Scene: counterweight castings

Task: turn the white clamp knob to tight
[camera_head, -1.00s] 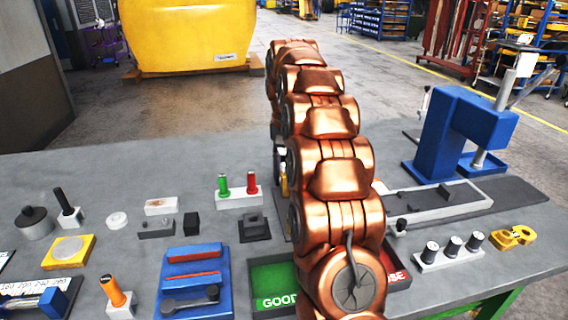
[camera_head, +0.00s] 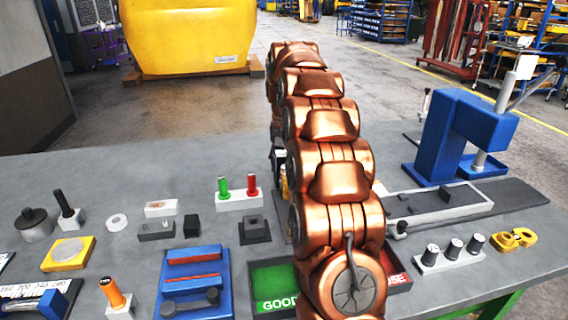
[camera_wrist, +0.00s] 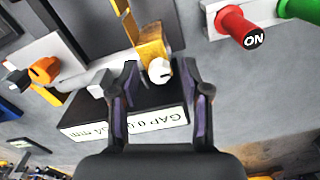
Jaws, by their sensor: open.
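The white clamp knob (camera_wrist: 159,71) shows in the wrist view, small and round with a dark mark on its face. It sits at the near end of a brass-coloured block (camera_wrist: 151,45). A dark base with a white label reading GAP (camera_wrist: 125,123) is below it in the picture. My gripper (camera_wrist: 158,66) is open, with one finger on each side of the knob. I cannot tell whether either finger touches it. In the head view my copper-coloured arm hides the gripper and the knob.
A red ON button (camera_wrist: 240,27) and a green button (camera_wrist: 300,8) stand right of the gripper in the wrist view. In the head view, a green GOOD tray (camera_head: 274,279) lies beside my arm. A blue press (camera_head: 455,135) stands at the right.

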